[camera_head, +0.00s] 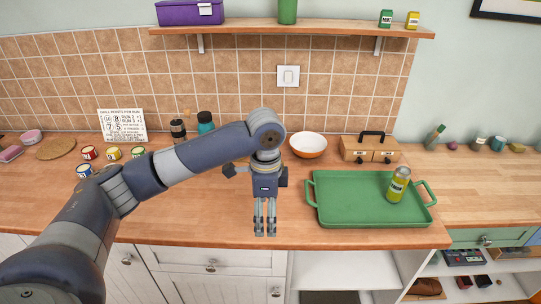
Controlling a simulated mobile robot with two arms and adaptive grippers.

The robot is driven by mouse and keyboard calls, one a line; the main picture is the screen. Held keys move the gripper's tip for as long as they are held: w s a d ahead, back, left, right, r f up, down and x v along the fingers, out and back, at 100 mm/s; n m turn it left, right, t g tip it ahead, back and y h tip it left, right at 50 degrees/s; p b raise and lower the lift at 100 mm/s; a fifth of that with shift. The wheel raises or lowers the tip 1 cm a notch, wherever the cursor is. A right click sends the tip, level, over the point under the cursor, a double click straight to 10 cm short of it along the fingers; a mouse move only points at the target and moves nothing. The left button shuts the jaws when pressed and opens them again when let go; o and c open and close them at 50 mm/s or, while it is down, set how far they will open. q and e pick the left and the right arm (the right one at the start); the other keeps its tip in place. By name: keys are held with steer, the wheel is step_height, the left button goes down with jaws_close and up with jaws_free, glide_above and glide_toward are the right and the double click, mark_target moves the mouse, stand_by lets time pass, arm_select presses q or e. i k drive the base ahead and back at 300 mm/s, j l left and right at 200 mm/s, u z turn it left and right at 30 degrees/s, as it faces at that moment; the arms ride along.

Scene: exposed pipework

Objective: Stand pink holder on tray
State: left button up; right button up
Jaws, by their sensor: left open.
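My left gripper (265,231) points down over the front edge of the wooden counter, left of the tray. It is open, with nothing seen between its fingers. The green tray (335,215) lies on the counter to the right of the gripper, with a handle at each end. My right gripper does not show.
A flat pink item (10,154), a round woven mat (55,148) and several small cans (113,153) are at left. A white-and-orange bowl (308,145) and a wooden box (370,150) stand behind the tray. My left arm crosses the counter's left half.

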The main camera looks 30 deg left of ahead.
mark_target(347, 199)
steer(key=i+j, duration=0.65)
steer(key=i, duration=0.25)
